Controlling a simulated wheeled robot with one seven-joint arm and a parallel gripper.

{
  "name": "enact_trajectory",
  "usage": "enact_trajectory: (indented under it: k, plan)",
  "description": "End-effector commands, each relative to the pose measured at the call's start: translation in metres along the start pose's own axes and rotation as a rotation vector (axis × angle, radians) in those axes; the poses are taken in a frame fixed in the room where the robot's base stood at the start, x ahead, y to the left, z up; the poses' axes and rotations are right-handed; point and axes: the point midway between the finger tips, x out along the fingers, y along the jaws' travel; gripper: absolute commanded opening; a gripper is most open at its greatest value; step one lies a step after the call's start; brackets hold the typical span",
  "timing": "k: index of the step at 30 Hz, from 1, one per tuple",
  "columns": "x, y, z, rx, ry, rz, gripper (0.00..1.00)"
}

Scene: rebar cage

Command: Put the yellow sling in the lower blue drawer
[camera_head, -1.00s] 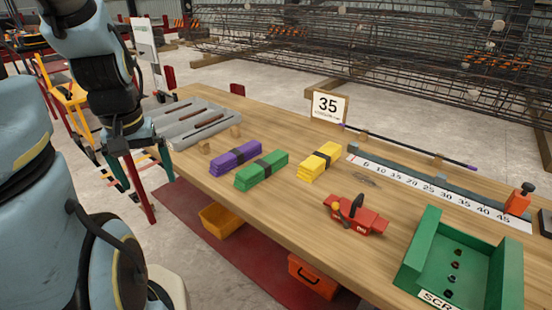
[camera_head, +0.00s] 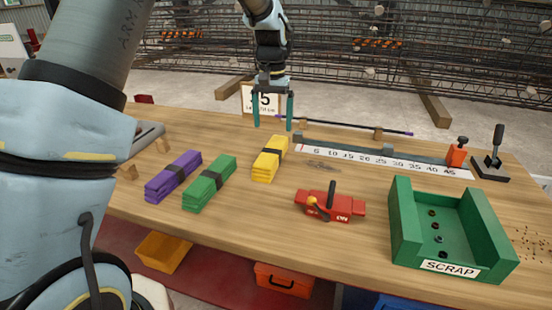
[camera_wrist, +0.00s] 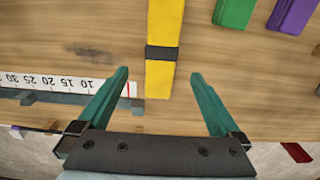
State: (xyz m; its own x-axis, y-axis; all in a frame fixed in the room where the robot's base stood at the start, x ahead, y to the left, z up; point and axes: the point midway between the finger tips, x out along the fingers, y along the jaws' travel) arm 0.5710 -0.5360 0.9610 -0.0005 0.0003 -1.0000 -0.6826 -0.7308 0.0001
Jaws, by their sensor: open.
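The yellow sling (camera_head: 268,164) is a folded bundle with a black band, lying on the wooden bench. My gripper (camera_head: 273,127) is open and empty, above the bench around the sling's far end.
Green (camera_head: 209,184) and purple (camera_head: 173,178) slings lie left of the yellow one. A red tool (camera_head: 328,205), a green scrap tray (camera_head: 405,238) and a ruler (camera_head: 385,162) are on the right. A number sign (camera_head: 262,98) stands behind. An orange box (camera_head: 283,279) is under the bench.

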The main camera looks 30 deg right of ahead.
Motion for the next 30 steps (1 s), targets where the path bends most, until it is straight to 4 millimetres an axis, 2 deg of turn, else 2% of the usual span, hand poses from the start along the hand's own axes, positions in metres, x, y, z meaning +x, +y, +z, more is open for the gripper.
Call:
enact_trajectory:
  k: [6,14,22,30]
  plan:
    - [0.033,-0.001,0.001,-0.001,-0.004,0.000,1.00]
    - [0.054,-0.002,0.002,-0.002,-0.003,0.000,1.00]
    - [0.091,-0.003,0.002,-0.002,-0.002,0.001,1.00]
    - [0.102,-0.003,0.002,-0.002,0.002,0.001,1.00]
